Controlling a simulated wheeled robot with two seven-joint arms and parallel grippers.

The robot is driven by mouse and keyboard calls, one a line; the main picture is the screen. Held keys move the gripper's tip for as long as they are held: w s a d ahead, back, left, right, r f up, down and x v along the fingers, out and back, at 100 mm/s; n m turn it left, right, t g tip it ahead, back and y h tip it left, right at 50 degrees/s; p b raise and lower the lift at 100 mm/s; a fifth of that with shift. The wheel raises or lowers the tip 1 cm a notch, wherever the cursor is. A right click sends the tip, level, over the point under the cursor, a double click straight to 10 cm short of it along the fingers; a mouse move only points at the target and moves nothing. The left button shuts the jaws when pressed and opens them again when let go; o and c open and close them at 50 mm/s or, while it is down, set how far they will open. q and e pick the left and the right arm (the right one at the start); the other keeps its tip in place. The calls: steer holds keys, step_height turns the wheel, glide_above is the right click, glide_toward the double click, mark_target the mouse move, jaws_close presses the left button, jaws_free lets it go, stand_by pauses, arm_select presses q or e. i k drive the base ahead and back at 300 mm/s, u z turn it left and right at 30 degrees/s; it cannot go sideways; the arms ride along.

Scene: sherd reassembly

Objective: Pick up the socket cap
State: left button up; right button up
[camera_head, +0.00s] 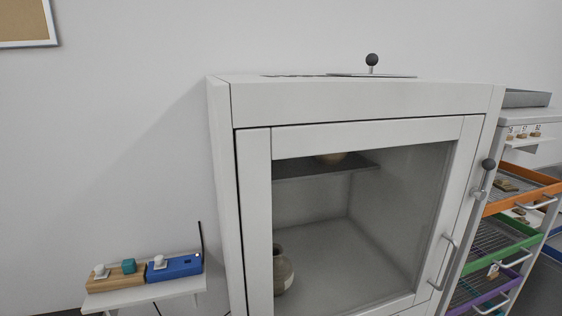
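On a small white shelf at the lower left, a blue block (174,267) carries a small white piece (159,261) on its top. Beside it a wooden block (115,281) carries another small white piece (100,270) and a teal cube (129,266). One of these small pieces may be the socket cap; I cannot tell which at this size. Neither of my grippers shows in the head view.
A large white cabinet (350,98) with a closed glass door fills the middle, with a vase (282,271) inside. A rack with orange (545,190), green (530,250) and purple trays stands at the right. A thin black upright (201,238) rises behind the blue block.

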mark_target(100, 272)
steer(key=u, duration=1.3)
